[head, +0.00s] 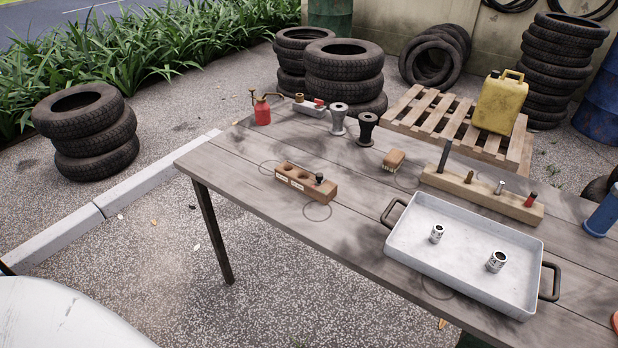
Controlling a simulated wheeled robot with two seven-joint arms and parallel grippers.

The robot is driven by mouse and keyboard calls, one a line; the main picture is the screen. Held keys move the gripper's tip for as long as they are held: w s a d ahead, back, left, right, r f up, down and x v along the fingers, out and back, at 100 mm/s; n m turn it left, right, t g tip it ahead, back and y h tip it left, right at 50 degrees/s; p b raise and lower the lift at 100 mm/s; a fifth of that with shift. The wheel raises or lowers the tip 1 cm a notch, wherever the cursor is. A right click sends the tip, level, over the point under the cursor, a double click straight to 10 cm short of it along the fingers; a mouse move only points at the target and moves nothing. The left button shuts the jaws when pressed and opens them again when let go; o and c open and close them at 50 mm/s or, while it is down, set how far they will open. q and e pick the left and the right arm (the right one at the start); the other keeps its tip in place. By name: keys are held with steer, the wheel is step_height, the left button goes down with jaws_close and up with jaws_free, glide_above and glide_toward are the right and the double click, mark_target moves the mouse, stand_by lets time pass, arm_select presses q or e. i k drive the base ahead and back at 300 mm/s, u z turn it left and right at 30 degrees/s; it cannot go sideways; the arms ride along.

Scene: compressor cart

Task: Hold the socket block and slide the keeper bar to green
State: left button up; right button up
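A small wooden block (293,183), which looks like the socket block, lies on the table left of the tray. It has round holes in its top and pale labels on its front side. A dark knob (319,178) stands at its right end. I cannot make out the keeper bar's outline or any green mark at this size. Two silver sockets, one on the left (437,234) and one on the right (496,262), stand upright in the metal tray (463,271), apart from the block. Neither of my grippers is in view.
The wooden table (238,168) has free room around the block. A longer wooden rack (455,186) with several upright pegs stands behind the tray. A brush (394,160), two spools (338,120) (367,128) and a red oil can (262,112) stand farther back.

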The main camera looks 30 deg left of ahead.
mark_target(319, 178)
steer(key=u, duration=2.55)
steer(key=i, duration=1.7)
steer(key=z, duration=2.95)
steer(key=i, duration=0.25)
steer(key=u, duration=0.1)
